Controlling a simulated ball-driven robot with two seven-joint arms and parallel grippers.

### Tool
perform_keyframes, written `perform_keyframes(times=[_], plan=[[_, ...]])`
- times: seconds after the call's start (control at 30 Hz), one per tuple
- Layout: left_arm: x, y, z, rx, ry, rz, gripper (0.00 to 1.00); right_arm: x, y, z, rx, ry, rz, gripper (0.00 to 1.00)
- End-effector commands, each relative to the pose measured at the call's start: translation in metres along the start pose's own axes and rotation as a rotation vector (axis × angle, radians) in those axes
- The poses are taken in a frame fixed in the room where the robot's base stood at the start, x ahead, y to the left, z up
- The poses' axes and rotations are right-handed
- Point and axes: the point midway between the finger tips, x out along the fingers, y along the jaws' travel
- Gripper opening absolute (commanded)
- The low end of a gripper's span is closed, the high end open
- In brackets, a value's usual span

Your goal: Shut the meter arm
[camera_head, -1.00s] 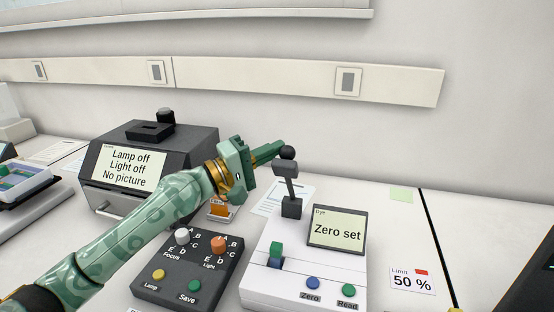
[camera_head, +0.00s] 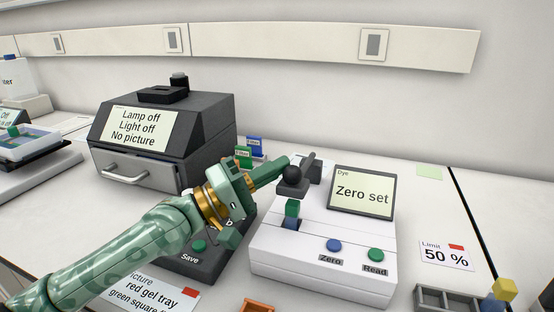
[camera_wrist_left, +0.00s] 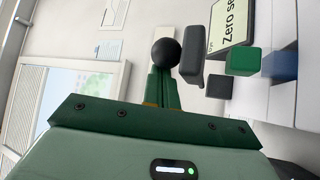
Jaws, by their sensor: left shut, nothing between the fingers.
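The white meter (camera_head: 320,270) stands in front of me, with its screen (camera_head: 362,191) reading "Dye Zero set". Its dark meter arm (camera_head: 306,168) leans down toward the front from a hinge post, and the black ball knob (camera_head: 292,172) is at its near end. A green block (camera_head: 292,208) sits in a slot below the knob. My left gripper (camera_head: 284,163) is shut and empty, its fingertips right beside the knob. In the left wrist view the knob (camera_wrist_left: 166,53) is at the fingertips; I cannot tell if they touch. My right gripper is not in view.
A dark imager box (camera_head: 160,150) stands back left, its screen reading "Lamp off". A control box (camera_head: 200,258) is under my left arm. A grey rack (camera_head: 440,298) with coloured blocks and a "50 %" limit card (camera_head: 445,255) are at right.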

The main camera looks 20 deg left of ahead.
Motion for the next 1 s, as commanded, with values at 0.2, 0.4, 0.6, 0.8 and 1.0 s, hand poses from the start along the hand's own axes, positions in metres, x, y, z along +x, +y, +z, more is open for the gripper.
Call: perform_keyframes(times=[0.2, 0.4, 0.6, 0.8, 1.0], plan=[[-0.006, -0.014, 0.006, 0.0, -0.001, -0.002, 0.0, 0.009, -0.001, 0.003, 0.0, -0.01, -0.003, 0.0], [-0.008, -0.017, 0.007, 0.001, 0.0, -0.001, 0.0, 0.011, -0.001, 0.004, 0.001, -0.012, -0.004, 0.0], [-0.008, -0.017, 0.007, 0.001, 0.0, 0.0, 0.0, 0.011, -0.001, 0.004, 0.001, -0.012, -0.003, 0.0], [-0.008, -0.017, 0.007, 0.001, 0.0, 0.0, 0.0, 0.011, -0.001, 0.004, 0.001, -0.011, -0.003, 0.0], [-0.008, -0.017, 0.007, 0.001, 0.0, 0.0, 0.0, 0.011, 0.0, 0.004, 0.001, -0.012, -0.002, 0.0]])
